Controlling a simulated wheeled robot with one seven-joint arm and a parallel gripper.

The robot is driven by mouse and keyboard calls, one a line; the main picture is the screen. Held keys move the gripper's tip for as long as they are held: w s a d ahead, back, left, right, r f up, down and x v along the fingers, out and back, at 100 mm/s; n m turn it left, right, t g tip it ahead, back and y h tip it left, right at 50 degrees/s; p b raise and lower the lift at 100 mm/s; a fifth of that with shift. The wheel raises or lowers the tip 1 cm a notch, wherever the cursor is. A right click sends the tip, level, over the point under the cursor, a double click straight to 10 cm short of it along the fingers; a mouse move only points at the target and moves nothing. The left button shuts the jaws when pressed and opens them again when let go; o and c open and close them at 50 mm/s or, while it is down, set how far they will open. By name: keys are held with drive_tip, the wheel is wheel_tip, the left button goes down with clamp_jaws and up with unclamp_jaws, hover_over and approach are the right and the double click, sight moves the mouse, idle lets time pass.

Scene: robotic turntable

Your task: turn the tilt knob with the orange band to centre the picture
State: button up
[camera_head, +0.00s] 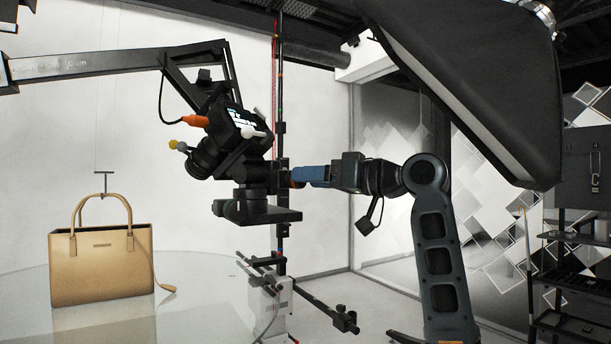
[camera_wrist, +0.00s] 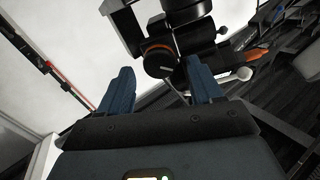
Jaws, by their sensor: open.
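In the wrist view, the black tilt knob with an orange band (camera_wrist: 157,55) lies just beyond my fingertips, closer to the right finger. My gripper (camera_wrist: 158,76) is open, its two blue fingers spread with nothing between them; I cannot tell whether the right finger touches the knob. In the head view, my gripper (camera_head: 300,176) reaches from the right to the camera mount, and a small orange part (camera_head: 292,181) shows at its fingertips. The black camera (camera_head: 215,145) hangs tilted down to the left. Its lit screen (camera_head: 243,118) is too small to read.
An orange handle (camera_head: 195,121) and a yellow-tipped lever (camera_head: 174,144) stick out left of the camera. A tan handbag (camera_head: 103,262) stands on the pale turntable (camera_head: 196,290). A dark vertical column (camera_head: 281,110) stands behind the mount. A large softbox (camera_head: 470,80) hangs above my arm.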

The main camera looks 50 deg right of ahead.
drive_tip(key=shift+x, duration=1.1)
drive_tip(key=c, duration=1.1)
